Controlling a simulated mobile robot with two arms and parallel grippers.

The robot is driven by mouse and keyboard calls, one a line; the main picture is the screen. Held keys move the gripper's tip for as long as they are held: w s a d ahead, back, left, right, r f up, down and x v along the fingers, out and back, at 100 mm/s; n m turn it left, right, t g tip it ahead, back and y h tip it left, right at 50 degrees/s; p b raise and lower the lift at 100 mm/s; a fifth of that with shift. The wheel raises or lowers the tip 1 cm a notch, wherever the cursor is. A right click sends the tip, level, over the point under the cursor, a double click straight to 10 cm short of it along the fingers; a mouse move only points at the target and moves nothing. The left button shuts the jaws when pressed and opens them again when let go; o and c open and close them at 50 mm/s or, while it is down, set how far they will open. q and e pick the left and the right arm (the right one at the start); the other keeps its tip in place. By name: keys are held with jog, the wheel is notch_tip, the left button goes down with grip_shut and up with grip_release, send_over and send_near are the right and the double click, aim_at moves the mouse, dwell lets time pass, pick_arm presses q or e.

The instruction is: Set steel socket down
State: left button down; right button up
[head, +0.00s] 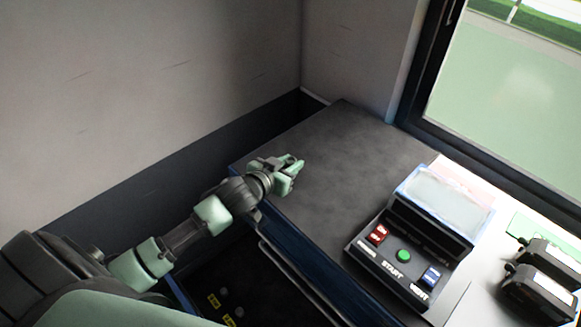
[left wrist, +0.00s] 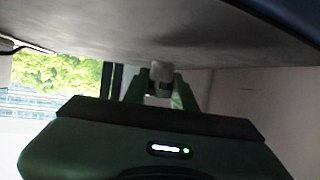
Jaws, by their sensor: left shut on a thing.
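My left gripper (head: 293,165) is low over the dark grey bench top (head: 345,140), near its left edge. In the left wrist view its two fingers (left wrist: 162,88) are closed on a small pale grey piece, the steel socket (left wrist: 161,70). The bench surface shows across the top of that view, close to the socket's end. I cannot tell whether the socket touches the bench. In the head view the fingers mostly hide the socket. My right gripper is not in view.
A control box (head: 400,258) with red, green and blue buttons and a pale screen stands right of my left gripper. Black devices (head: 540,290) sit at the far right. The bench top behind the gripper is bare. A wall (head: 150,90) rises behind the bench's left side.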

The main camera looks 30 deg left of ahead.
pick_arm(q)
jog(key=shift+f, duration=1)
jog(key=shift+f, duration=0.15)
jog(key=c, duration=1.1)
grip_release()
jog(key=shift+c, duration=0.2)
jog(key=b+v, duration=0.1)
jog(key=v, duration=0.9)
jog(key=shift+s+b, duration=0.35)
jog(key=shift+b, duration=0.05)
jog(key=shift+s+r, duration=0.55)
jog(key=shift+s, duration=0.05)
